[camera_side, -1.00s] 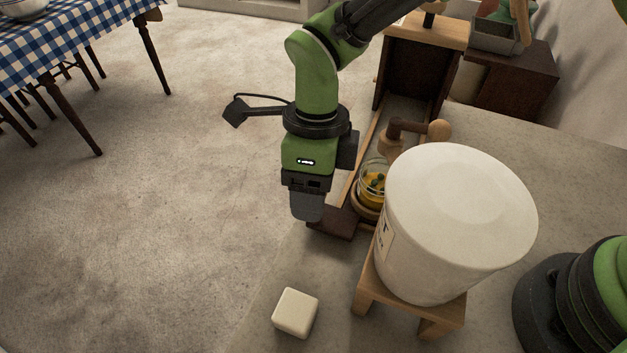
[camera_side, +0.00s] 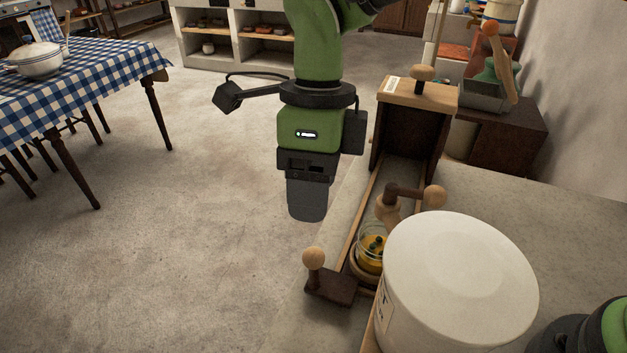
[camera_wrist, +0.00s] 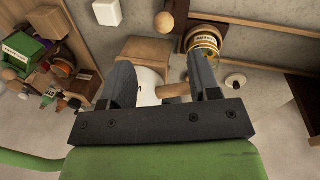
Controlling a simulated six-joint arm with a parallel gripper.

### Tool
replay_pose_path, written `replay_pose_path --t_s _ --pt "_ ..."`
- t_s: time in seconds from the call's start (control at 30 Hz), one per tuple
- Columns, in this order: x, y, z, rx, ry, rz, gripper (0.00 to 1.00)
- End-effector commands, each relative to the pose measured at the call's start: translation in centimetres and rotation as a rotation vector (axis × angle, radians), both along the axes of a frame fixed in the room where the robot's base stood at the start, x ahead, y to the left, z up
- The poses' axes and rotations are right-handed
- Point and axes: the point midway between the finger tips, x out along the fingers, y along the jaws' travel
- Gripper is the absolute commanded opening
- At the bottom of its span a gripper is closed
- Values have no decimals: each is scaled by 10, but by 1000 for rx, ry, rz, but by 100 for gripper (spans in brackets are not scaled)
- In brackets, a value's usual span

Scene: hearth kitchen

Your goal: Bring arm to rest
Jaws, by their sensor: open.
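My gripper (camera_side: 307,205) hangs fingers-down in the side view, left of the counter's edge, with nothing visible beneath it but air and floor. In the wrist view its two dark fingers (camera_wrist: 161,66) stand well apart, with nothing held between them. My wrist and lower arm are green and black above it. Seen between and beyond the fingers in the wrist view are part of a white drum (camera_wrist: 150,85) and a wooden stool top (camera_wrist: 146,50); they lie farther off than the fingers.
On the counter stand the white drum (camera_side: 460,265) and a long wooden trough (camera_side: 352,232) with a round knob (camera_side: 313,258), a glass jar (camera_side: 371,243) and an upright box (camera_side: 415,125). A pale block (camera_wrist: 107,12) shows in the wrist view. A checked table (camera_side: 85,70) stands left; floor between is clear.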

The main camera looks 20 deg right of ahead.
Motion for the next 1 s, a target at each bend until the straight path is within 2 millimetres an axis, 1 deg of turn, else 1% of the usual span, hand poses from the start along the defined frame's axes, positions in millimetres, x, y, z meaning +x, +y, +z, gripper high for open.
replay_pose_path --t_s 0.27,0.33,0.37,0.47,0.57,0.6,0.73,0.8,0.9,1.0 --pt "0 0 0 0 0 1 56" --pt "0 -2 2 5 -6 10 56" --pt "1 -4 5 11 -12 21 56" --pt "3 -18 25 46 -57 102 56" --pt "3 -44 56 97 -146 251 56" --pt "1 -57 70 115 -191 325 56" --pt "-14 -99 107 143 -347 576 56" --pt "-26 -121 123 135 -431 713 56" --pt "-47 -149 139 98 -548 910 56" --pt "-72 -174 149 29 -653 1107 56"
